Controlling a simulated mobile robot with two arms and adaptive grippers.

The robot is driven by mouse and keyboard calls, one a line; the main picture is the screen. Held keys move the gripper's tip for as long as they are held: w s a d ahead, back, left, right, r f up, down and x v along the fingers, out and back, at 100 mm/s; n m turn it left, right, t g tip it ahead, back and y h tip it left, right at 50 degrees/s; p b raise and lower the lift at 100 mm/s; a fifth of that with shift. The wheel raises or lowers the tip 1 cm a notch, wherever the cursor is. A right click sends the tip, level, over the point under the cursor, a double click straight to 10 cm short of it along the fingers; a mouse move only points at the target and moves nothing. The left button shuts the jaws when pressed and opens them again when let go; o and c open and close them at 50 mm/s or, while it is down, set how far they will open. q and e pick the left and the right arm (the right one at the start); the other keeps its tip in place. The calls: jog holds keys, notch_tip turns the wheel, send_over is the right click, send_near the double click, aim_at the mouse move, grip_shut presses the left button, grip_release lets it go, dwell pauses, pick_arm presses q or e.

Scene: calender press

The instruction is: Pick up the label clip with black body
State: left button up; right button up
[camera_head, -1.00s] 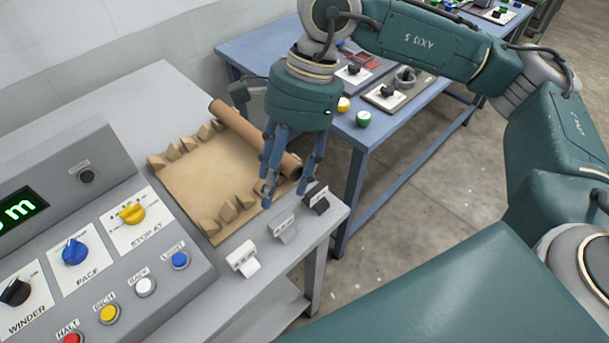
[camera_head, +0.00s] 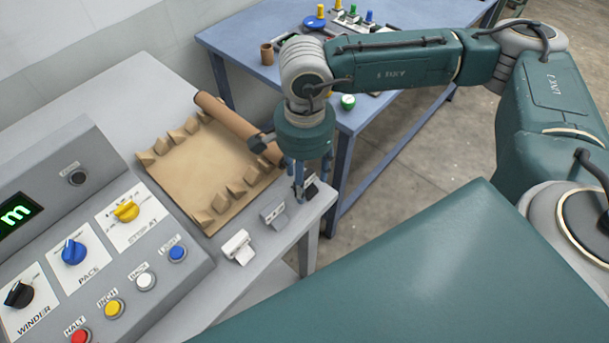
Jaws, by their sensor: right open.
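The label clip with black body (camera_head: 312,188) stands at the right end of a row of clips near the front right edge of the grey table (camera_head: 297,229). My right gripper (camera_head: 300,188) points straight down at it. Its fingers are open and reach down to the clip's level, partly covering it. I cannot tell whether they touch it. A grey label clip (camera_head: 273,214) and a white label clip (camera_head: 238,247) stand to the left in the same row. My left gripper is not in view.
A brown sheet (camera_head: 205,165) with upright tabs and a roll (camera_head: 236,126) lies behind the clips. A control panel (camera_head: 110,270) with knobs and buttons fills the left. A blue table (camera_head: 232,38) with several parts stands behind.

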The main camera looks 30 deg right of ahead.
jog(key=shift+f, duration=0.45)
jog(key=shift+c, duration=0.5)
jog(key=c, duration=0.9)
